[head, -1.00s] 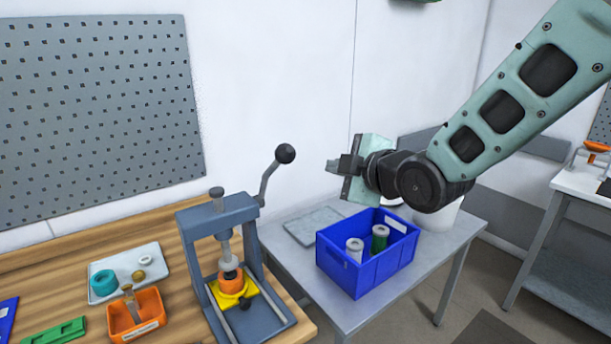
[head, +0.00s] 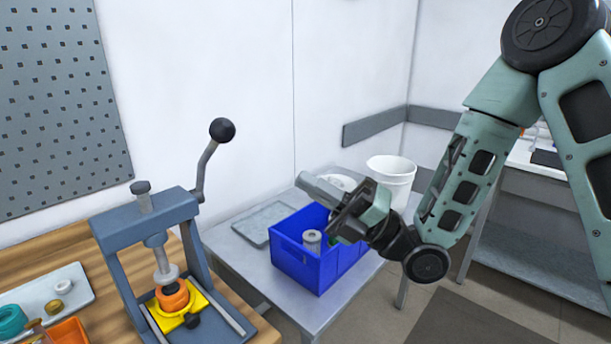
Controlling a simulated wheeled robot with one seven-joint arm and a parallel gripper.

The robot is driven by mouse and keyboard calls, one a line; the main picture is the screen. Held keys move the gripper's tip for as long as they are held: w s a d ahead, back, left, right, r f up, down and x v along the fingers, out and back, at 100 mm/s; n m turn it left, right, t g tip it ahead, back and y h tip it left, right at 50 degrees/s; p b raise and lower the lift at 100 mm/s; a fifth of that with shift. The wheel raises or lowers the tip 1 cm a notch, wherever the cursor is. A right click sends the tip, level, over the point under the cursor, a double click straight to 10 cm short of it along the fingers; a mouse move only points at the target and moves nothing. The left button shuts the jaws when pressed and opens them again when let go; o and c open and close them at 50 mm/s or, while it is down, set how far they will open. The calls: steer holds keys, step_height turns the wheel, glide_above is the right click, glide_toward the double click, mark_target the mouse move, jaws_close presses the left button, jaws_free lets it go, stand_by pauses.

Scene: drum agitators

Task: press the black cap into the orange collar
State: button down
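The orange collar (head: 173,297) sits on the yellow fixture plate (head: 196,304) under the ram (head: 164,264) of the grey-blue press (head: 145,222). The ram's pale lower end is just above or touching the collar's top; I cannot tell which. The press lever with its black ball (head: 222,130) points up. I cannot make out the black cap clearly; the small gap between ram and collar is dark. My gripper (head: 335,205) is over the blue bin, well right of the press. Its fingers are seen side-on, so their opening is unclear.
The blue bin (head: 300,262) on the grey side table (head: 235,262) holds a grey cylinder (head: 312,240) and something green, mostly hidden. A flat grey tray (head: 262,222) lies behind it. A white bucket (head: 391,180) stands beyond. An orange bin (head: 70,330) and pale tray (head: 75,283) are left of the press.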

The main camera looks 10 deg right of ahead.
steer(key=p+x, duration=0.6)
steer(key=x, duration=0.5)
steer(key=shift+w+a, duration=0.1)
